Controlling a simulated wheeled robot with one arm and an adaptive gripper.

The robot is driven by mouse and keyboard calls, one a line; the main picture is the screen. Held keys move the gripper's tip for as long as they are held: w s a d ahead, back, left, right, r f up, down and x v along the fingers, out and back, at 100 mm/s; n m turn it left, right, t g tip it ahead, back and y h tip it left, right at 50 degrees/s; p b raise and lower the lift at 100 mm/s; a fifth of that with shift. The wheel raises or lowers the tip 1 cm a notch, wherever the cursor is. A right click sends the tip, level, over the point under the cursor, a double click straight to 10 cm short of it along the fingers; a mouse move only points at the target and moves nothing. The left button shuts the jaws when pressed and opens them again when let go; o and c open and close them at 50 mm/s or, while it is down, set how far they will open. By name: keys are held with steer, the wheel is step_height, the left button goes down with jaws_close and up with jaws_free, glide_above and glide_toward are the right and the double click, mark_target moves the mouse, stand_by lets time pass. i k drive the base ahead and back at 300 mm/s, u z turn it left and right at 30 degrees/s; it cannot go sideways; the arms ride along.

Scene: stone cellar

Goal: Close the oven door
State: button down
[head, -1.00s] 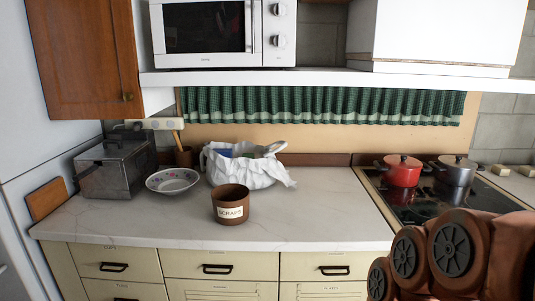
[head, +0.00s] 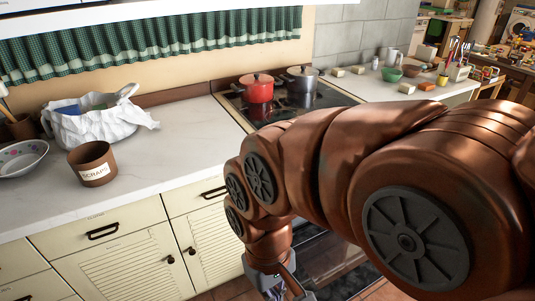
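The stove has a black glass hob (head: 290,104) set in the counter at the centre. My copper-coloured arm crosses in front of it and hides most of the stove's front. A dark glassy panel (head: 328,262) shows low down beside my forearm; it looks like part of the oven door, but I cannot tell how far open it stands. My gripper (head: 282,290) points down at the bottom edge, left of this panel. Its fingers are partly cut off by the frame, so I cannot tell whether they are open or shut.
A red pot (head: 257,90) and a steel pot (head: 302,80) stand on the hob. A brown scraps pot (head: 93,168) and a white bag (head: 95,126) are on the left counter. Cream cabinets (head: 130,262) line the front. Bowls and small blocks sit on the right counter (head: 365,88).

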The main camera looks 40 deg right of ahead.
mark_target(343, 272)
steer(key=u, duration=1.35)
steer(key=k, duration=1.1)
steer(key=z, duration=0.8)
steer(key=i, duration=0.7)
steer(key=z, duration=1.8)
